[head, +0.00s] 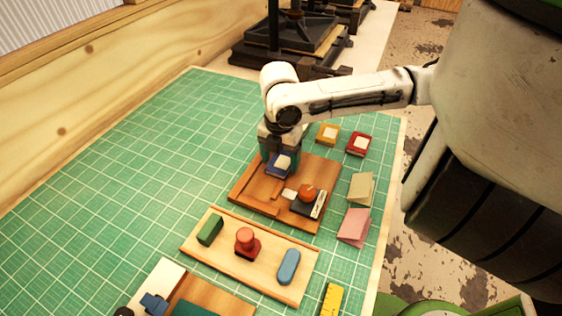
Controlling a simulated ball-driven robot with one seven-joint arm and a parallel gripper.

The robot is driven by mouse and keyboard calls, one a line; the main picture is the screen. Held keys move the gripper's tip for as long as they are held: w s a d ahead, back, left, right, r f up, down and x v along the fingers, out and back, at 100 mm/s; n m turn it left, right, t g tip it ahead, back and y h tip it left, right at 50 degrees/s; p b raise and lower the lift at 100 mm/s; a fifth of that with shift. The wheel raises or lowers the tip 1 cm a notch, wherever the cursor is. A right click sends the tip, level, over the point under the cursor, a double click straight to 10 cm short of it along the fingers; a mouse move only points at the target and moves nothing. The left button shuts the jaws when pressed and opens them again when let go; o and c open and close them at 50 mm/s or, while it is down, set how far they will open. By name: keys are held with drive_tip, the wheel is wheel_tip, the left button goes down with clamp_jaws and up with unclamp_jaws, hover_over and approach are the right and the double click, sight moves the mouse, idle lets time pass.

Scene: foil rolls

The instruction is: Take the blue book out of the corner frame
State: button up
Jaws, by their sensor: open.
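The blue book (279,166) has a pale label on its cover and is at the far end of a brown wooden board, where thin wooden strips form the corner frame (258,190). My gripper (279,157) points down right over the blue book, with its fingers around or just above it. The fingers are open. The arm hides part of the book's far side, and I cannot tell whether the fingers touch it.
The green mat (130,150) is clear at left.

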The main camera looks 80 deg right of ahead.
drive_tip(key=shift+f, duration=0.4)
drive_tip(key=c, duration=0.8)
drive_tip(key=shift+r, duration=0.1)
drive_tip(key=shift+c, duration=0.2)
